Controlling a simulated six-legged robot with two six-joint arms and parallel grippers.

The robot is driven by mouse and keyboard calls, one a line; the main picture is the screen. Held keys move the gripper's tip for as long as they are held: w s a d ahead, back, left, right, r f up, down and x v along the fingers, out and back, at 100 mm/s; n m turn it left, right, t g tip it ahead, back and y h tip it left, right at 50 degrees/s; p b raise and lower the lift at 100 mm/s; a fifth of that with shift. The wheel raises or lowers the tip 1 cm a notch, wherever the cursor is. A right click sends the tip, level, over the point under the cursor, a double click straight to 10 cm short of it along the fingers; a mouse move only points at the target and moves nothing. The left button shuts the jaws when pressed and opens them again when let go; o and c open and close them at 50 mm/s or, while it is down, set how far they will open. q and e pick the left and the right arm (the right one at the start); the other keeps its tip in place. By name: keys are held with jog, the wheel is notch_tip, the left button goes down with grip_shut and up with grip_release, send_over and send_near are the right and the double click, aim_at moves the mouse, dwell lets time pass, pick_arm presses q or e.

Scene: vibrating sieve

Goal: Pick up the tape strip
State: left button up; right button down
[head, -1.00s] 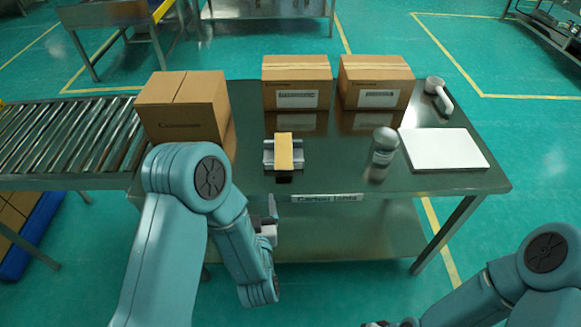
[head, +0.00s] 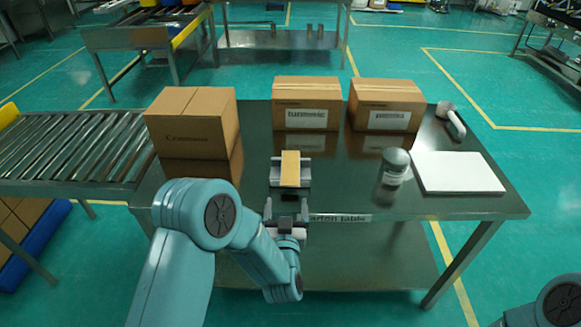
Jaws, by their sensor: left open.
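The tape strip (head: 290,168) is a flat tan-yellow piece. It lies on a small grey metal holder (head: 276,175) near the front edge of the steel table, left of the middle. My left gripper (head: 286,208) is open and empty at the table's front edge, just below the holder in the picture and apart from the strip. Its two dark fingers point away from me toward the holder. My right gripper is out of the picture; only part of my right arm shows at the bottom right corner.
On the steel table (head: 330,195) stand a carton (head: 195,122) at left and two labelled cartons (head: 307,102) (head: 386,104) at the back. A grey-lidded jar (head: 394,168), a white board (head: 457,172) and a handheld scanner (head: 450,120) are at right. A roller conveyor (head: 70,150) adjoins at left.

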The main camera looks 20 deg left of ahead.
aim_at(290, 195)
pick_arm(q)
jog(key=x, duration=0.7)
jog(key=shift+w+d+r+p, duration=0.15)
jog(key=shift+d+r+p, duration=0.05)
jog(key=shift+d+p, duration=0.1)
jog(key=c, duration=1.1)
